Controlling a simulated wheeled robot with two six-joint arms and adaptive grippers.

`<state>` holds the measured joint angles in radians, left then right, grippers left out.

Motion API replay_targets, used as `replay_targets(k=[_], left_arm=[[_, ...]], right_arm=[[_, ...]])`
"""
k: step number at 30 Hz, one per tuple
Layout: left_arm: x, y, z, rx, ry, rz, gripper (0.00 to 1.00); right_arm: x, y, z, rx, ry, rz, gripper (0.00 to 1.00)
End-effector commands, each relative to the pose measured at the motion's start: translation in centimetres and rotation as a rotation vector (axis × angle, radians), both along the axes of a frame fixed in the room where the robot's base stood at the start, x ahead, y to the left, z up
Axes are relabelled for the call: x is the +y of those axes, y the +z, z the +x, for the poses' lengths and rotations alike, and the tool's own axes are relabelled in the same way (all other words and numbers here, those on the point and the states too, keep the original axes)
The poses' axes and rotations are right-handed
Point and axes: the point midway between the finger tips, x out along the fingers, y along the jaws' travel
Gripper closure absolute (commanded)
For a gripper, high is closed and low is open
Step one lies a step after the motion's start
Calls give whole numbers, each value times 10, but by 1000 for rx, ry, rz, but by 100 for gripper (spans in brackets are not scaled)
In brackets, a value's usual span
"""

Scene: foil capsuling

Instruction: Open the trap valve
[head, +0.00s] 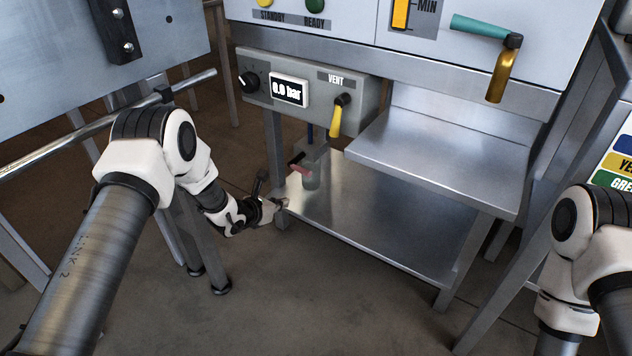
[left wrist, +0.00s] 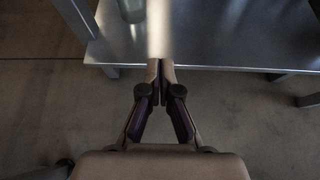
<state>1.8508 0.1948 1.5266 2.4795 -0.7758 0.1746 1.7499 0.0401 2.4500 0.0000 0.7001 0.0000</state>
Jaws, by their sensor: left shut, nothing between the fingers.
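A small red lever (head: 298,163), which looks like the trap valve's handle, sits at a clear trap jar (head: 311,176) under the grey vent panel. The jar hangs or stands just above the lower steel shelf; I cannot tell which. My left gripper (head: 284,203) is low at the shelf's left front corner, below and left of the lever and apart from it. In the left wrist view its fingers (left wrist: 160,64) are shut together and empty, at the shelf edge. Part of the jar shows there at the top (left wrist: 132,9); the lever does not. My right gripper is out of view.
The vent panel (head: 365,103) carries a yellow lever (head: 337,116) and a display reading 0.0 bar (head: 289,91). A steel side shelf (head: 440,155) juts out at right. The lower shelf (head: 375,240) is bare in front. A table leg (head: 274,150) stands beside my left gripper.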

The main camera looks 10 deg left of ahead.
Motion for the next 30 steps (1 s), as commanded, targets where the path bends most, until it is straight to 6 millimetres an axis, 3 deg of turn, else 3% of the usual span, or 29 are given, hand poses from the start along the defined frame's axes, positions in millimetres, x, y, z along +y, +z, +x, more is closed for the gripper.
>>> replay_targets(k=[4, 16, 30], left_arm=[[11, 16, 10, -32, 16, -1, 100], [7, 9, 17, -29, 11, 1, 100], [-22, -39, 96, -31, 10, 3, 100]], right_arm=[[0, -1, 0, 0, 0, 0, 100], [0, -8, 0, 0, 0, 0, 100], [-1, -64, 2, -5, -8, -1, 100]])
